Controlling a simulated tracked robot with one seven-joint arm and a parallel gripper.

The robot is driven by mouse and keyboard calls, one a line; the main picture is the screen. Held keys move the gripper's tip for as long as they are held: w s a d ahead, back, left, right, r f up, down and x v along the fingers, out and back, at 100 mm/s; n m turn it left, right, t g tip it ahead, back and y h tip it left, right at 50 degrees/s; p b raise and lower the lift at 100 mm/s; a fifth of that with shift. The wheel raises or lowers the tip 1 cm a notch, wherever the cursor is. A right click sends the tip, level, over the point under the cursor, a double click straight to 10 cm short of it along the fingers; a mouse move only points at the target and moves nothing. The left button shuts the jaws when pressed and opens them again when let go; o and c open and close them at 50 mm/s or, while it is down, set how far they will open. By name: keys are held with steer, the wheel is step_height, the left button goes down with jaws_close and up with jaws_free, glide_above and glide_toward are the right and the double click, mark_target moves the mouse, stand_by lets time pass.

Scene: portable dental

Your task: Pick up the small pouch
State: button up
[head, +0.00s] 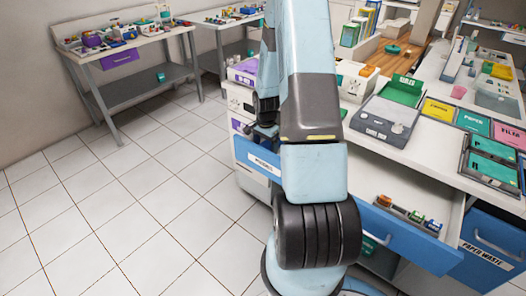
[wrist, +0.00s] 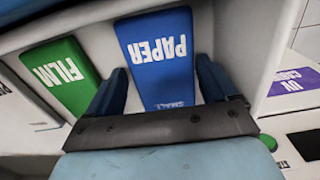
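A blue piece marked PAPER and SMALL (wrist: 158,68), which looks like the small pouch, lies in a pale compartment in the wrist view. Its print is upside down. My gripper (wrist: 162,66) is open, with one dark blue finger on each side of the blue piece. Gaps show between the fingers and its edges, and nothing is held. Its near end is hidden behind the gripper body. In the head view my arm covers the middle, and I cannot make out the pouch there.
A green piece marked FILM (wrist: 62,78) lies left of my gripper in the wrist view. Pale walls surround both pieces. In the head view, a blue-fronted labelled drawer (head: 263,160) is left of my arm, and an open drawer (head: 405,235) with coloured items is right. Tiled floor (head: 130,215) is clear.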

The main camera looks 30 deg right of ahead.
steer(key=c, duration=0.8)
